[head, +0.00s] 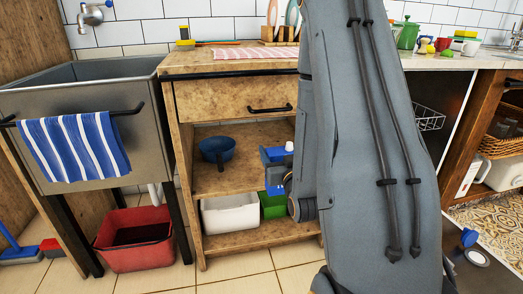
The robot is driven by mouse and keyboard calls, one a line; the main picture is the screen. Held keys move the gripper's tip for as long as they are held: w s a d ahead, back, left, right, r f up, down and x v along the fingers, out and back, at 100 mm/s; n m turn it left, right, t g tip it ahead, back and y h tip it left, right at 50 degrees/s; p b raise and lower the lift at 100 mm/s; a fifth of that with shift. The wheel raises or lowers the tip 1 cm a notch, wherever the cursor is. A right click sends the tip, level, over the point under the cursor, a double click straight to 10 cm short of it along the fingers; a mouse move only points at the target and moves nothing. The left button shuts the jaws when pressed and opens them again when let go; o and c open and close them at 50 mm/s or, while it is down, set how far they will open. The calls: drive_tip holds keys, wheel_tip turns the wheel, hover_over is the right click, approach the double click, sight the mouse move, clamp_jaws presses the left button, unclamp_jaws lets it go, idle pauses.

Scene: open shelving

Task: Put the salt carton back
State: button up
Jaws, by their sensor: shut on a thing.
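My gripper (276,168) is in front of the open shelves, right of the middle shelf's blue bowl, and partly hidden by my arm. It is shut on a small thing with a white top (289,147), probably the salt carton. Most of that thing is hidden by the blue jaws and my arm, so its shape and tilt cannot be told. I cannot tell whether it touches the shelf.
The middle shelf (232,181) holds the blue bowl (217,149) at left. Below stand a white bin (230,214) and a green bin (273,205). A sink (85,90) with a striped towel and a red tub (135,238) are left. My arm hides the right side.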

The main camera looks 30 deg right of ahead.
drive_tip(key=f+b+x, duration=0.3)
drive_tip(key=b+x, duration=0.6)
drive_tip(key=x, duration=0.7)
drive_tip(key=shift+w+f, duration=0.15)
drive_tip(key=shift+f, duration=0.05)
drive_tip(key=o, duration=2.1)
drive_tip(key=shift+f, duration=0.2)
